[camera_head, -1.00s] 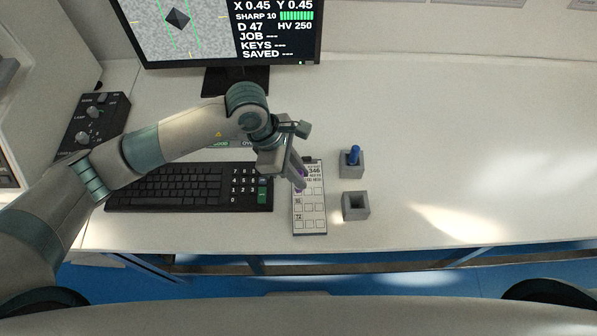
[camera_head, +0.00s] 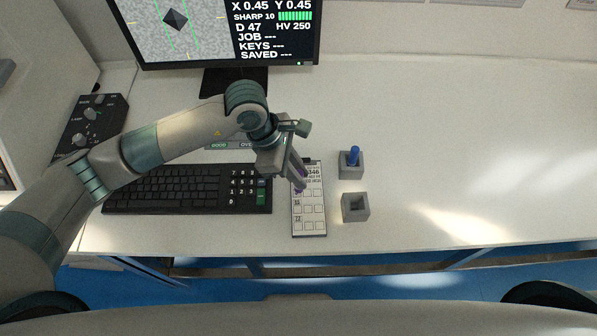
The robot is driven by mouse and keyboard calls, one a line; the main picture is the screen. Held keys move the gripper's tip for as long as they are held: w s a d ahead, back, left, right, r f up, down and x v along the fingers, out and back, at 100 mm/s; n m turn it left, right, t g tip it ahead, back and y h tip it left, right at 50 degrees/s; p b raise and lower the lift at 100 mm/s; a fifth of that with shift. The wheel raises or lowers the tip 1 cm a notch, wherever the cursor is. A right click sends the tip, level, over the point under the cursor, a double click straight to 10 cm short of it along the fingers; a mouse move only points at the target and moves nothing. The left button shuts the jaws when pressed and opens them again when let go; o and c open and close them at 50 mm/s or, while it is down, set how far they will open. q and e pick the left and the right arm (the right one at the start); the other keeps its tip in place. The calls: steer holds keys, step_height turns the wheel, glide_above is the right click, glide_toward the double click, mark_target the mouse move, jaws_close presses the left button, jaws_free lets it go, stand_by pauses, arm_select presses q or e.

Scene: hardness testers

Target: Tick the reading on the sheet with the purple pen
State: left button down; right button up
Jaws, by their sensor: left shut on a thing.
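The sheet (camera_head: 311,215) lies on the bench right of the keyboard, with rows of boxes and printed text, partly covered by my left gripper. My left gripper (camera_head: 300,178) is over the sheet's upper left part, shut on the purple pen (camera_head: 299,188). The pen points down at the sheet, near the upper row of boxes. I cannot tell whether its tip touches the paper. My right gripper does not show.
A grey holder with a blue pen (camera_head: 354,154) and an empty grey holder (camera_head: 355,208) stand right of the sheet. A black keyboard (camera_head: 170,189) is left of it. A monitor (camera_head: 217,66) and a control box (camera_head: 91,122) stand behind. The bench's right side is clear.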

arm_select(q)
steer(key=shift+r, duration=0.15)
steer(key=shift+r+p, duration=1.25)
steer(key=shift+r, duration=1.65)
